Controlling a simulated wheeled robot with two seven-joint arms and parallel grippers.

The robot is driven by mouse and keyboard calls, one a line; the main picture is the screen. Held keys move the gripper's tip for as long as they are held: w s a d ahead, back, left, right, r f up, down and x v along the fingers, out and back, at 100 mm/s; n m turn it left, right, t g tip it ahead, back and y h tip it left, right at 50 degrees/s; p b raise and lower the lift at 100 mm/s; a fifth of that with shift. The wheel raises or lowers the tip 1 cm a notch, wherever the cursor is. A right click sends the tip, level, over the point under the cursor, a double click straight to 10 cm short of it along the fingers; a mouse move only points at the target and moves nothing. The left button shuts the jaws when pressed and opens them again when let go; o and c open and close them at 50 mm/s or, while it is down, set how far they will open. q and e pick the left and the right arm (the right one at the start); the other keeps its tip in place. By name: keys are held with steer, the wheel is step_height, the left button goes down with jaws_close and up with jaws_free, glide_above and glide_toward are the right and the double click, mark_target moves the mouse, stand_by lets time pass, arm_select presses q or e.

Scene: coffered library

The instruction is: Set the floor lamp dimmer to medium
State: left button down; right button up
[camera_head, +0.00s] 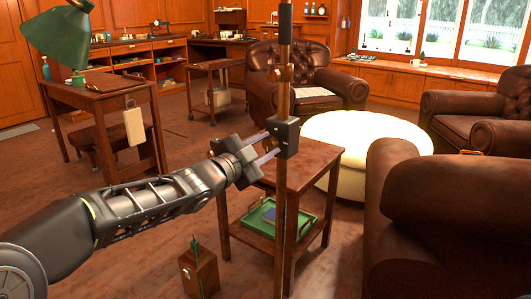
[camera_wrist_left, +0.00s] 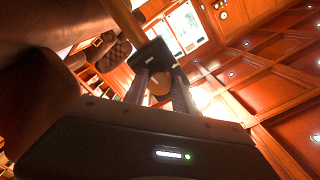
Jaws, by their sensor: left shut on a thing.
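The floor lamp's slim brown pole (camera_head: 284,105) stands upright in the middle of the head view. A black dimmer box (camera_head: 288,137) is fixed on it; the box also shows in the left wrist view (camera_wrist_left: 152,54). My left gripper (camera_head: 269,150) reaches it from the left. In the left wrist view, my left gripper's fingers (camera_wrist_left: 160,88) are shut on a round brass-coloured knob (camera_wrist_left: 160,84) in front of the box. The fingers partly cover the knob, and I cannot read its setting. My right gripper is not in view.
A wooden side table (camera_head: 310,150) with a green tray (camera_head: 262,234) on its lower shelf stands right behind the pole. A leather armchair (camera_head: 450,220) fills the right. A cream ottoman (camera_head: 365,140) stands behind. A wooden box (camera_head: 199,273) is on the floor.

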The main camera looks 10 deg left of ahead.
arm_select(q)
steer(key=shift+f+m+b, duration=0.15)
steer(key=shift+m+b, duration=0.15)
steer(key=shift+m, duration=0.5)
steer(key=c, duration=1)
jaws_free()
steer(key=p+v, duration=0.2)
steer(key=v, duration=0.5)
steer(key=shift+s+a, duration=0.15)
steer(key=shift+s, duration=0.2)
